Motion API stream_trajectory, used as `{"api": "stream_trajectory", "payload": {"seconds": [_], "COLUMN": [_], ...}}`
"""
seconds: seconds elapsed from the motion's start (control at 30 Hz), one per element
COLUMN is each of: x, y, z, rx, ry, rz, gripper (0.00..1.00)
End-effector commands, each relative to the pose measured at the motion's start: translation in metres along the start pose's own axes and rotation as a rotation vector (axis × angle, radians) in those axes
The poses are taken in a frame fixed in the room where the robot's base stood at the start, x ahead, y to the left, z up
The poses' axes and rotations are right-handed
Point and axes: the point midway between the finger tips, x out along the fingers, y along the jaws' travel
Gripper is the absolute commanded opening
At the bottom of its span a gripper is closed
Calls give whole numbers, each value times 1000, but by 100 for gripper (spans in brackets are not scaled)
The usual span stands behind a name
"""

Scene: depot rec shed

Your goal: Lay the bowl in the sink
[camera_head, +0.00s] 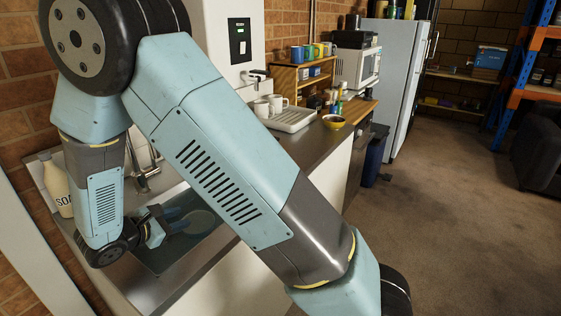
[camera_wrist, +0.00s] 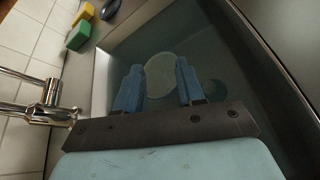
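My gripper (camera_wrist: 160,66) reaches down over the sink (camera_wrist: 110,45), with its two blue fingers spread apart. The gripper also shows over the basin in the head view (camera_head: 184,218). A pale round thing (camera_wrist: 160,76) shows between and beyond the fingers, inside the basin outline. It also shows in the head view (camera_head: 201,221). It may be a bowl or a plate; I cannot tell which, nor whether it touches the basin floor. No grip on it is visible.
A soap bottle (camera_head: 57,186) stands left of the sink. The tap (camera_wrist: 38,98) rises at the basin's side, close to my gripper. Yellow and green sponges (camera_wrist: 79,34) lie by the rim. A white rack (camera_head: 293,118) and mugs (camera_head: 270,104) occupy the counter.

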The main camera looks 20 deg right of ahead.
Motion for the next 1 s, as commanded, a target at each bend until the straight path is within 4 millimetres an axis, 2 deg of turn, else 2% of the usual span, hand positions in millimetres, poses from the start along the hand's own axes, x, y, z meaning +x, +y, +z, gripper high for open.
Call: {"api": "stream_trajectory", "payload": {"seconds": [0.2,0.5,0.7,1.0], "x": [19,34,35,24], "y": [-6,-35,-61,-102], "z": [73,170,224,291], "rx": [183,479,687,1016], "ry": [39,114,173,273], "rz": [-173,-418,-558,-724], "gripper": [38,38,38,38]}}
